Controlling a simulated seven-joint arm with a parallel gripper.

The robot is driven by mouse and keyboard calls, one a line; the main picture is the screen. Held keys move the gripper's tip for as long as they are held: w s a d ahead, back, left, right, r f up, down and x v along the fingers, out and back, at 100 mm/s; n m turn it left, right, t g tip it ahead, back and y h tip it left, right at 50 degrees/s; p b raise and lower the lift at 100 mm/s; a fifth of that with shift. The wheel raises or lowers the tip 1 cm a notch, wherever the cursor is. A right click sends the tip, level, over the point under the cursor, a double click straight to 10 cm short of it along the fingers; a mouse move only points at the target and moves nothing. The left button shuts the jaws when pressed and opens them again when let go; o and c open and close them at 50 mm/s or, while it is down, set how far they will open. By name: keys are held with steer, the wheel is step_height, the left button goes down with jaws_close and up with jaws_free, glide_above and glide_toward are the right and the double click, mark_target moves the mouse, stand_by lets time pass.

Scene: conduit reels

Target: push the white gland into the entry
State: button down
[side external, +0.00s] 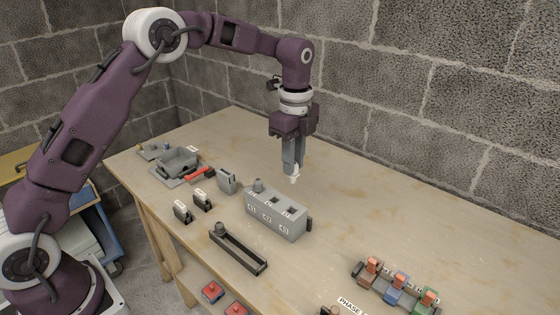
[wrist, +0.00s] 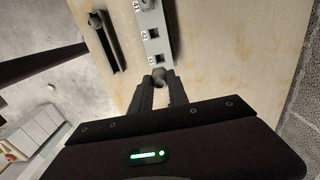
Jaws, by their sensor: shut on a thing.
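The white gland (side external: 295,180) is pinched at the tips of my gripper (side external: 293,168), which is shut on it and points down. It is held in the air above the table, behind the grey box (side external: 275,222). The box also shows in the wrist view (wrist: 165,44), with two dark square entries, one in the middle (wrist: 153,35) and one at the near end (wrist: 159,58). A round fitting (wrist: 148,4) sits at its far end. In the wrist view the gland (wrist: 158,73) is between the fingertips, close to the near entry in the picture but apart from the box in the side view.
A dark open tray (side external: 238,249) lies in front of the box. Small grey parts (side external: 202,201) stand left of it. A rack of coloured parts (side external: 398,287) is at the front right. The table (side external: 340,215) right of the box is clear.

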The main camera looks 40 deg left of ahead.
mark_target(293, 177)
steer(key=shift+f, duration=3.65)
steer(key=shift+f, duration=2.05)
steer(key=c, duration=0.9)
jaws_free()
steer(key=shift+c, duration=0.2)
steer(key=shift+r, duration=0.1)
steer(key=shift+r, duration=3.45)
